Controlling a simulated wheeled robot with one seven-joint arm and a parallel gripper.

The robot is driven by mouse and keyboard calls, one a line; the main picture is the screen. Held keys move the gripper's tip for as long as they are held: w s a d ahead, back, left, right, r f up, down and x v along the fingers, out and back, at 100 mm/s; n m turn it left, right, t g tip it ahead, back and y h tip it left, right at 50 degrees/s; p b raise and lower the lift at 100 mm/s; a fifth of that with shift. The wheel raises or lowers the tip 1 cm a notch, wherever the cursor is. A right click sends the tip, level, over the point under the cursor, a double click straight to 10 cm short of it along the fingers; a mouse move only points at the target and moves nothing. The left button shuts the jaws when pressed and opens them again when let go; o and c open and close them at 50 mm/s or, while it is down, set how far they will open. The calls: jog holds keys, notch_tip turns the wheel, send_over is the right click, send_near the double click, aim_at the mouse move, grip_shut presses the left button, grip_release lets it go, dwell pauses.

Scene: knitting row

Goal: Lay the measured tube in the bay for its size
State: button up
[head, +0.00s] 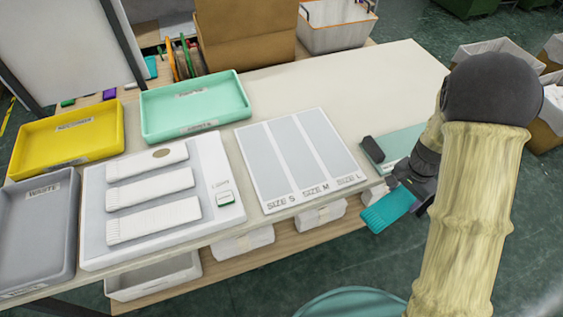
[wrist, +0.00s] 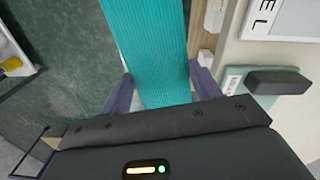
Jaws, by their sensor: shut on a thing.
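My gripper (head: 411,187) is shut on a teal ribbed tube (head: 388,211). The tube is held off the front right edge of the table, over the floor and lower shelf. In the wrist view the tube (wrist: 148,45) runs straight out from between the fingers (wrist: 160,92). The white size board (head: 286,122) lies flat on the table to the left of my gripper. Its three grey bays are marked SIZE S (head: 268,165), SIZE M (head: 300,150) and SIZE L (head: 333,140). All three look empty. In the wrist view only the L corner (wrist: 280,20) of the board shows.
A green plate (head: 403,146) with a dark block (head: 373,149) lies between the board and my gripper. A white panel (head: 222,160) with three white tubes is at left, near yellow (head: 113,135), mint (head: 240,98) and grey (head: 68,215) trays. The table's back right (head: 390,75) is clear.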

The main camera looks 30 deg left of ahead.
jog(key=d+f+n, duration=0.5)
jog(key=d+f, duration=0.4)
jog(key=f, duration=0.3)
jog(key=shift+s+d, duration=0.15)
